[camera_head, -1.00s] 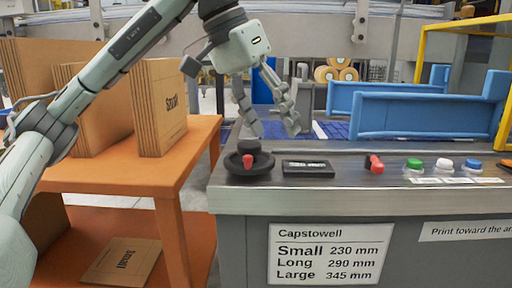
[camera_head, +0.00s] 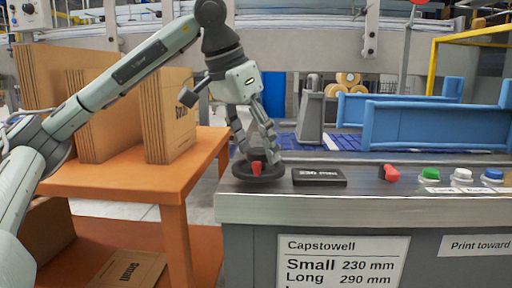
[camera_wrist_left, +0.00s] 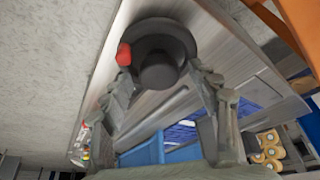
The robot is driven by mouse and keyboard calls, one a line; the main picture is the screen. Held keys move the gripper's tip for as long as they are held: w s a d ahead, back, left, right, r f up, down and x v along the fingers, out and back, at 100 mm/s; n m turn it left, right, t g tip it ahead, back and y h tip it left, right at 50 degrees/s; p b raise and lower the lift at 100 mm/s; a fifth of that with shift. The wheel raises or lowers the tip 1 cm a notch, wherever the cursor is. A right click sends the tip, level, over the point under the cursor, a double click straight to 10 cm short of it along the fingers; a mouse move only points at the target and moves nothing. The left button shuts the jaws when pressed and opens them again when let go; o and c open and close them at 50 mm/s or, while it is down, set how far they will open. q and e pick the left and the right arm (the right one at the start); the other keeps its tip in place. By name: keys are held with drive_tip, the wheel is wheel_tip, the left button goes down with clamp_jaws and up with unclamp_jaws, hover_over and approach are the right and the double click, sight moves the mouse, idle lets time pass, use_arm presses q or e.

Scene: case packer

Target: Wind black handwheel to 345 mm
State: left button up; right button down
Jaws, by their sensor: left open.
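My right gripper is not in view.
Blue guide walls (camera_head: 435,125) rise behind. An orange shelf (camera_head: 150,176) with cardboard blanks stands left. A size sign (camera_head: 343,262) hangs on the front.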

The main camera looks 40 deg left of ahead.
use_arm(q)
drive_tip(key=shift+c, duration=0.6)
drive_tip(key=c, duration=1)
